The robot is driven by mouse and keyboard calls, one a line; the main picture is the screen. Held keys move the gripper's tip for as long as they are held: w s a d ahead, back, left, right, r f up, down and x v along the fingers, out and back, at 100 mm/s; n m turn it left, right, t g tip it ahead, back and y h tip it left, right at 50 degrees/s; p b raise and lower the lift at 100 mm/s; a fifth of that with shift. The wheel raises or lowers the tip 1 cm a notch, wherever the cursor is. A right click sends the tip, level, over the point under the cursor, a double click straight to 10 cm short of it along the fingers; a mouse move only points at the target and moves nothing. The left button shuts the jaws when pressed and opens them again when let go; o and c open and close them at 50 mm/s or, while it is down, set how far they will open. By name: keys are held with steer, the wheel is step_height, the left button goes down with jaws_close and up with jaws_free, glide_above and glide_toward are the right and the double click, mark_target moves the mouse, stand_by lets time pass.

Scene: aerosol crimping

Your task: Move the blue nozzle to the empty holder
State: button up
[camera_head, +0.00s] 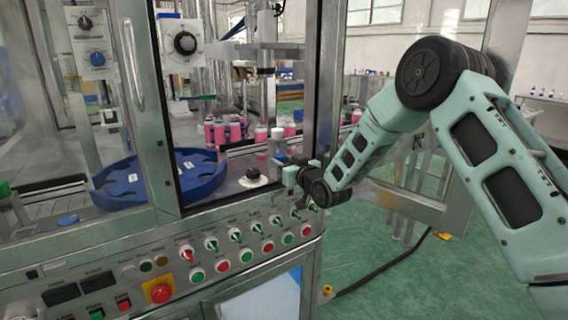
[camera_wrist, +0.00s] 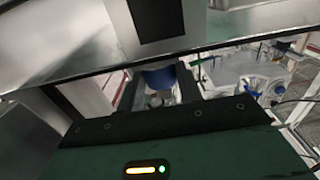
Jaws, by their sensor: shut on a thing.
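My gripper (camera_head: 288,174) is at the open front of the machine, just above the control panel's back edge. It is shut on a blue piece (camera_wrist: 159,77), which shows between the fingers in the wrist view and looks like the blue nozzle. Most of that piece is hidden by the gripper body and fingers, and I cannot make it out in the head view. I cannot pick out the empty holder for certain in either view.
A blue round tray (camera_head: 120,200) lies inside the machine at left. Pink bottles (camera_head: 235,132) stand behind. A black knob-like piece (camera_head: 254,173) sits left of my gripper. A metal door post (camera_head: 325,80) rises close beside it. The control panel (camera_head: 225,245) lies below.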

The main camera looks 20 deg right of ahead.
steer(key=o, duration=1.1)
steer(key=shift+o, duration=0.2)
steer(key=b+v, duration=0.3)
steer(key=v, duration=1.4)
steer(key=shift+s, duration=0.2)
